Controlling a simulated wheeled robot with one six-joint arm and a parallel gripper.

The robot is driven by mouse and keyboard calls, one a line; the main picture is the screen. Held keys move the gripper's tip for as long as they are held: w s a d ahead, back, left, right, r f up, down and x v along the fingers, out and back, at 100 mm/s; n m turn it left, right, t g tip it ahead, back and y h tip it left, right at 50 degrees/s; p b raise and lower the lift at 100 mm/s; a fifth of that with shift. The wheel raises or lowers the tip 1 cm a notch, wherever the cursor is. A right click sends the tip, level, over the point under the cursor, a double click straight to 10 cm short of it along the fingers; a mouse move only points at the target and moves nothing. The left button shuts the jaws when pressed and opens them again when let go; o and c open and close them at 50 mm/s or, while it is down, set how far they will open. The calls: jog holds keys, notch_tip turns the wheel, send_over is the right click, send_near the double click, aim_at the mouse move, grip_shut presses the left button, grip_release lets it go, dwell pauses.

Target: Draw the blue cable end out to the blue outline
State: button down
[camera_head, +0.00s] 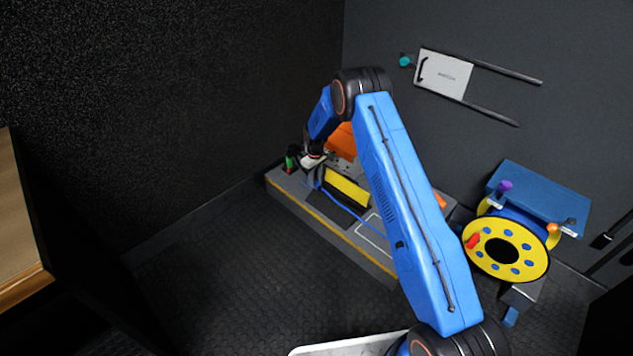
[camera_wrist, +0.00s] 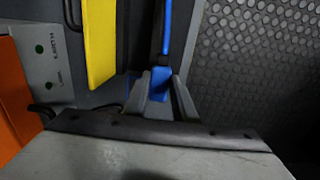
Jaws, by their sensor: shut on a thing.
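The blue cable end (camera_wrist: 160,82) sits between the two grey fingers of my gripper (camera_wrist: 163,92) in the wrist view. My gripper is shut on it. From the end, the blue cable (camera_wrist: 167,28) runs up through a dark collar to the top of that view. In the head view, my gripper (camera_head: 314,172) is low over the left part of a grey ledge, partly hidden by my wrist. The cable (camera_head: 348,209) trails along the ledge to the right until my arm hides it.
A yellow panel (camera_head: 347,188) and an orange case (camera_head: 341,138) stand close beside my gripper. A small green and red item (camera_head: 290,161) is to its left. A yellow cable reel (camera_head: 470,259) stands at the right. The ledge has a yellow front edge; the dark floor before it is clear.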

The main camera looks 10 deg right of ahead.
jog(key=w+a, duration=0.1)
jog(key=w, duration=0.9)
jog(key=shift+a, duration=0.3)
dwell(1.2)
jog(key=shift+f, duration=0.15)
jog(key=shift+f, duration=2.65)
jog(key=shift+f, duration=0.85)
jog(key=c, duration=1.4)
grip_release()
